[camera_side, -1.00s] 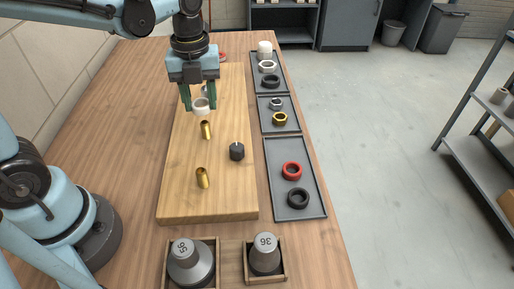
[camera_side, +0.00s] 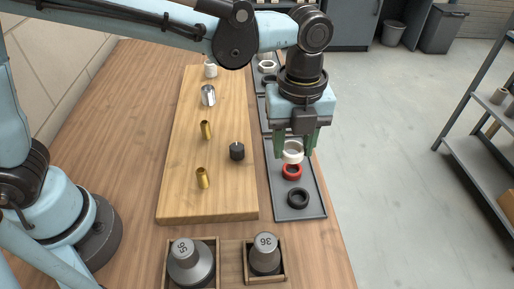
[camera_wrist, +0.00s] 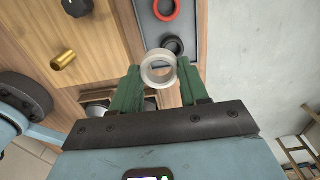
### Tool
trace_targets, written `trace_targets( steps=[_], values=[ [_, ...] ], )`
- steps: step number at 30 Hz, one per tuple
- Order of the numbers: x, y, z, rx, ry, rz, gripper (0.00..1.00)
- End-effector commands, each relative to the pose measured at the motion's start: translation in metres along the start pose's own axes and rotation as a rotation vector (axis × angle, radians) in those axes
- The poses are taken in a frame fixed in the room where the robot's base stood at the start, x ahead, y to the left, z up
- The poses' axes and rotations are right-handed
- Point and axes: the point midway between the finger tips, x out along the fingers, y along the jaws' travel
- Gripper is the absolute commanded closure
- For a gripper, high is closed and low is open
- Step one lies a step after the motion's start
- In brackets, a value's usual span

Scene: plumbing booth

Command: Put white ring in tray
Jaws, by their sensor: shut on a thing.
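The white ring (camera_side: 292,152) is held between the green fingers of my gripper (camera_side: 294,148). It also shows in the wrist view (camera_wrist: 159,68), gripped between both fingertips (camera_wrist: 158,82). My gripper is over the nearest grey tray (camera_side: 311,212), and the ring appears above its far part. A red ring (camera_side: 292,171) and a black ring (camera_side: 298,198) lie in that tray. In the side view the white ring overlaps the far edge of the red ring; its exact height is hard to tell.
A wooden board (camera_side: 208,208) left of the trays carries brass pieces (camera_side: 202,177), a black knob-like part (camera_side: 237,151) and a silver piece (camera_side: 208,95). My arm partly hides the farther trays.

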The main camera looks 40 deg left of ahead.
Motion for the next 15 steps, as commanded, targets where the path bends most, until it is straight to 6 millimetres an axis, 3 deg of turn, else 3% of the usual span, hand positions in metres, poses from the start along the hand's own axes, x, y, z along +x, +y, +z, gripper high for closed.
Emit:
trace_targets(
  steps=[2,5,15],
  values=[
    [0.003,-0.004,-0.003,0.000,0.000,0.000,0.84],
    [0.010,-0.007,0.007,-0.004,0.000,0.000,0.84],
    [0.052,-0.015,0.077,-0.005,0.000,0.000,0.84]
  ],
)
